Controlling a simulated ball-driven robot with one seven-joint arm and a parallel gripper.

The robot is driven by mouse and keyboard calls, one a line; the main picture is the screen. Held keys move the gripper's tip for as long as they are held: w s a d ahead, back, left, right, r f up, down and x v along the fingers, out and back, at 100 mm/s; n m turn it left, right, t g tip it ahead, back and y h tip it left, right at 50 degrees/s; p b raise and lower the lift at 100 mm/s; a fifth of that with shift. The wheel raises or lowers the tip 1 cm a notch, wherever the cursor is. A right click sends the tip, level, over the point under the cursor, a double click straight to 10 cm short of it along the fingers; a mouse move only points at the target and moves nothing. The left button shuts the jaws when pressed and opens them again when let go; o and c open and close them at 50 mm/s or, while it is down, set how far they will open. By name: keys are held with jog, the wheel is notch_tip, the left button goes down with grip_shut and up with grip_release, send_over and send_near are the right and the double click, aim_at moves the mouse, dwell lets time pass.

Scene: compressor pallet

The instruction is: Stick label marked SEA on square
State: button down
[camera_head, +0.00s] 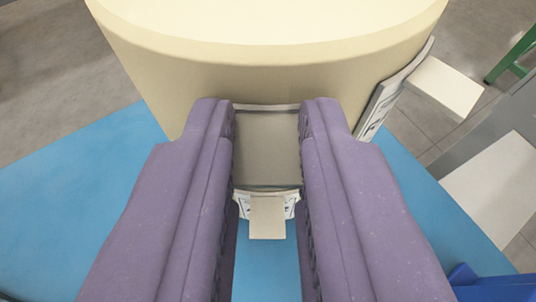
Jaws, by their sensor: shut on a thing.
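My gripper (267,112) has two purple fingers, one on each side of a flat grey panel (267,150) with a pale upper rim, in front of the cream drum (270,75). Just below the panel is a white printed label (240,201) with a beige tab (267,218), between the fingers. My gripper is shut on this label. Its lettering is mostly hidden and I cannot read SEA on it. I cannot tell whether the grey panel is the square, nor whether the label touches the drum.
Another white printed piece (376,112) with a beige tab (444,88) stands against the drum's right side. The drum stands on a blue surface (80,200). A blue object (490,287) is at the lower right. Grey floor and a green bar (513,55) lie beyond.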

jog(key=c, duration=1.7)
grip_release()
grip_shut()
jog(key=shift+s, duration=0.1)
jog(key=shift+s+d, duration=0.2)
jog(key=shift+s, duration=2.75)
